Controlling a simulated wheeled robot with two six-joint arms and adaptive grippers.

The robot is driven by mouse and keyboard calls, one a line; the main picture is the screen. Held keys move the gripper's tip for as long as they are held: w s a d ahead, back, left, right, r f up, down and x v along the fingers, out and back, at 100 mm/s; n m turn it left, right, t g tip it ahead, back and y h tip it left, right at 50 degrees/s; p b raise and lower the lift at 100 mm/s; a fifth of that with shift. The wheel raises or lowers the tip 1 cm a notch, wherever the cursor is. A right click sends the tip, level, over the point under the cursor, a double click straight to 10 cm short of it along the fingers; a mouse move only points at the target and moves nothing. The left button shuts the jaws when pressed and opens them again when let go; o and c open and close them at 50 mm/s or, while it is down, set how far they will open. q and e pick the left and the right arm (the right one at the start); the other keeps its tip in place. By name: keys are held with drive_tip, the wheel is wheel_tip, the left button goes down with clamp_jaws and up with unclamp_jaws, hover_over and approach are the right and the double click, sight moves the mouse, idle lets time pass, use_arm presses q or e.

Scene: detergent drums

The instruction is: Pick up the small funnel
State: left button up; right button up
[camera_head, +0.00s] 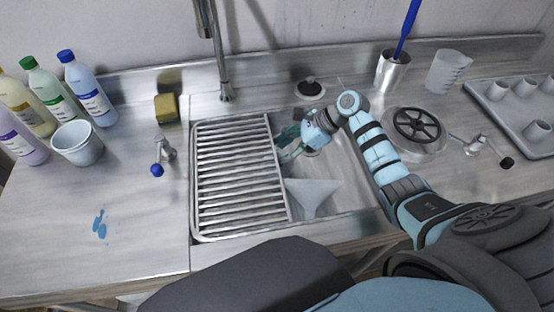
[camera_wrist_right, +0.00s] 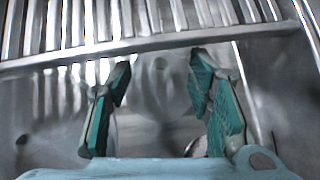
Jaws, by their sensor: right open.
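A pale, translucent funnel (camera_head: 313,195) lies in the sink basin (camera_head: 345,185), to the right of the metal rack, its wide end towards the back and its narrow end towards the front. My right gripper (camera_head: 287,148) is over the basin at the rack's right edge, behind the funnel in the head view. In the wrist view its two green fingers (camera_wrist_right: 160,85) are spread apart, with the rack beyond them. A blurred pale round shape shows between the fingers; I cannot tell whether it is a funnel or the basin. My left gripper is not in view.
A slatted metal rack (camera_head: 238,180) covers the basin's left part. A tall faucet (camera_head: 222,70) stands behind it. Bottles (camera_head: 88,88), a bucket (camera_head: 78,143) and a sponge (camera_head: 166,107) are left. A metal cup (camera_head: 392,72), jug (camera_head: 446,72) and tray (camera_head: 515,110) are right.

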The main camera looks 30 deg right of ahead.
drive_tip(key=c, duration=1.1)
drive_tip(key=shift+d, duration=0.1)
drive_tip(key=s+d+r, duration=0.1)
drive_tip(key=d+r, duration=0.1)
drive_tip(key=d, duration=0.2)
drive_tip(key=s+d+r, duration=0.2)
drive_tip(key=d+r, duration=0.1)
drive_tip(key=d, duration=0.1)
drive_tip(key=s+d+r, duration=0.2)
drive_tip(key=d+r, duration=0.1)
drive_tip(key=d, duration=0.1)
drive_tip(key=shift+s+d+b, duration=0.2)
drive_tip(key=shift+s+b, duration=0.05)
drive_tip(key=shift+b, duration=0.15)
clamp_jaws()
wheel_tip(320, 180, up, 9)
drive_tip(key=p, duration=0.4)
drive_tip(key=shift+d+f, duration=0.2)
drive_tip(key=shift+s+f, duration=0.1)
